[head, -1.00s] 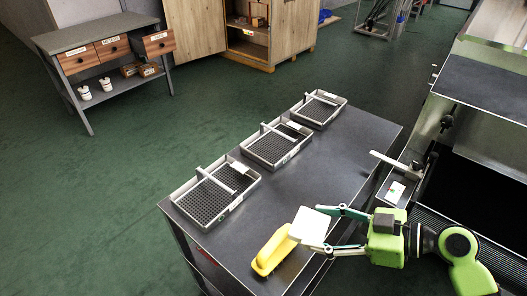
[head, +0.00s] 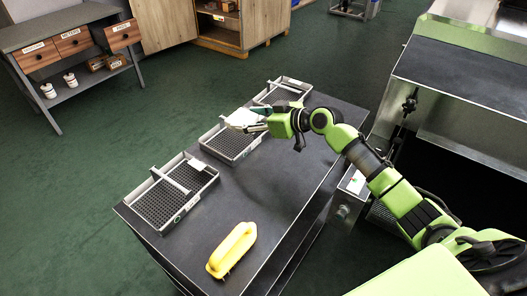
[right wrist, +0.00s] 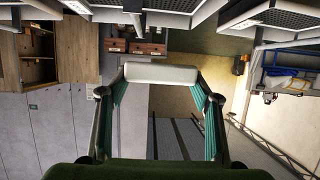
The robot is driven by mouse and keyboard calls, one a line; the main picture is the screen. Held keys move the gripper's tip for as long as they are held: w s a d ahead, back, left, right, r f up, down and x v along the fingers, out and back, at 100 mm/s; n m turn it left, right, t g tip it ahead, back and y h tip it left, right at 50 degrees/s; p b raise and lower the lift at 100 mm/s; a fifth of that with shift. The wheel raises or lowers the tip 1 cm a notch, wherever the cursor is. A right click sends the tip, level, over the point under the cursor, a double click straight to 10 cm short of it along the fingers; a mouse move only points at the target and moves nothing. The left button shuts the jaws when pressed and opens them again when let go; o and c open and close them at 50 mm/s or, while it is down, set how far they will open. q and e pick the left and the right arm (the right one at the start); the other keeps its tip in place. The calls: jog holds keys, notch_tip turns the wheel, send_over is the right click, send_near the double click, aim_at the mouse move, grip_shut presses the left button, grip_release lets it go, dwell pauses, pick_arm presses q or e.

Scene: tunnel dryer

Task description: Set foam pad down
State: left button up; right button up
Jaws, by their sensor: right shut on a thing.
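The white foam pad (head: 239,118) is held between the fingertips of my right gripper (head: 252,121), above the middle tray (head: 217,154) in the head view. The pad hides part of that tray's far side, and I cannot tell whether it touches the tray. In the right wrist view the foam pad (right wrist: 161,74) spans the gap between the two teal fingers, with my right gripper (right wrist: 161,82) shut on it. My left gripper is not in view.
Two more mesh trays stand on the dark table, a near one (head: 197,206) and a far one (head: 300,83). The table's right half (head: 270,185) is clear. A metal machine (head: 460,90) stands at right.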

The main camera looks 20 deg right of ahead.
jog(key=shift+w+d+r, duration=0.35)
jog(key=shift+w+d, duration=0.25)
jog(key=shift+w, duration=0.2)
jog(key=shift+s+d+f+h, duration=0.1)
jog(key=shift+s+h, duration=0.1)
jog(key=shift+h, duration=0.2)
jog(key=s+f+p, duration=0.3)
jog(key=s+p, duration=0.1)
jog(key=s, duration=0.4)
jog(key=b, duration=0.2)
send_over(269, 179)
jog(key=w, duration=0.1)
notch_tip(269, 179, down, 6)
jog(key=shift+r, duration=0.25)
jog(key=shift+s+f, duration=0.2)
jog(key=shift+f, duration=0.1)
jog(key=f+b, duration=0.2)
jog(key=f, duration=0.1)
jog(key=shift+s+f+b, duration=0.3)
jog(key=shift+f+b, duration=0.1)
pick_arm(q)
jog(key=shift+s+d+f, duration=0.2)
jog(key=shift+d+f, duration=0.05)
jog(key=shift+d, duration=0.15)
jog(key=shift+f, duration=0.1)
